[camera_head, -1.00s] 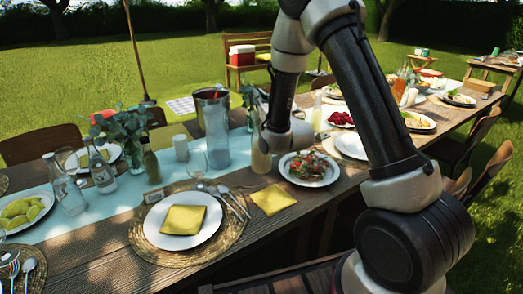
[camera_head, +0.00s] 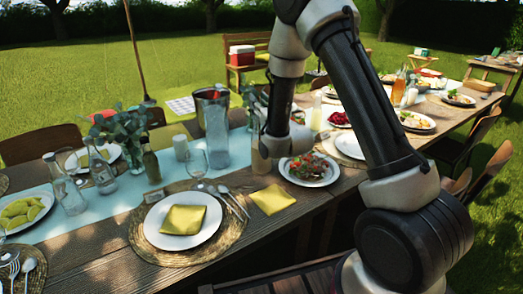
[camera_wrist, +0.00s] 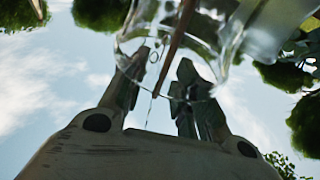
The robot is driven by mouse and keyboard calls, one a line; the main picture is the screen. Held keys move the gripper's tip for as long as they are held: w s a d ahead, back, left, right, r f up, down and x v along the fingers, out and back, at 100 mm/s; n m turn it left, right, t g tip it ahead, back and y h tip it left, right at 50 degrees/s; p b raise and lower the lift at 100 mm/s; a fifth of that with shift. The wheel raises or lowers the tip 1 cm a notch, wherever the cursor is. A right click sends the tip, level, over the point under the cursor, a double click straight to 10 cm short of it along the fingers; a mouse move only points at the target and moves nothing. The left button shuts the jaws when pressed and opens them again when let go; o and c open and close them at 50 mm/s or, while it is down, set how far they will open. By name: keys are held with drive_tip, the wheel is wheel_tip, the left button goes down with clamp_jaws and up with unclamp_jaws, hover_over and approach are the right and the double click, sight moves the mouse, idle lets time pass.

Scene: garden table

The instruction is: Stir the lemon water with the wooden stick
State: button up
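In the wrist view a thin brown wooden stick (camera_wrist: 178,38) slants down from the top edge, its lower end in line with the gap between my gripper's fingers (camera_wrist: 166,62). The fingers stand apart with sky between them, and I see no contact with the stick. Clear glass (camera_wrist: 208,32) crosses the top of that view around the stick and overlaps the fingertips. In the head view my wrist is beside a pale yellowish bottle-like vessel (camera_head: 260,157); the fingers and stick cannot be made out. I cannot tell which vessel holds the lemon water.
A tall clear pitcher (camera_head: 216,148) and a metal bucket (camera_head: 212,95) stand left of my wrist. A salad plate (camera_head: 309,170) lies close to its right. A plate with a yellow napkin (camera_head: 183,220) is in front. Glass bottles (camera_head: 101,168) stand left.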

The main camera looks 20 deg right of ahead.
drive_tip(key=shift+s, duration=0.1)
drive_tip(key=s+d+r+g+h, duration=0.1)
drive_tip(key=s+d+r+g, duration=0.15)
drive_tip(key=s, duration=0.25)
drive_tip(key=s+d+r+m+g+h, duration=0.1)
drive_tip(key=s+d+r+g, duration=0.15)
drive_tip(key=s+d, duration=0.2)
drive_tip(key=s+d+r+g+h, duration=0.1)
drive_tip(key=s+d+g, duration=0.15)
drive_tip(key=s, duration=0.35)
drive_tip(key=s+d+r+g, duration=0.1)
drive_tip(key=s+g, duration=0.1)
drive_tip(key=s, duration=0.7)
drive_tip(key=s+d+m+g, duration=0.1)
drive_tip(key=s+g, duration=0.2)
drive_tip(key=s, duration=0.5)
drive_tip(key=s+d+r+g+h, duration=0.1)
drive_tip(key=s+d+g, duration=0.1)
drive_tip(key=s, duration=0.7)
drive_tip(key=shift+s+r+g, duration=0.3)
drive_tip(key=shift+g, duration=0.05)
drive_tip(key=shift+d, duration=0.15)
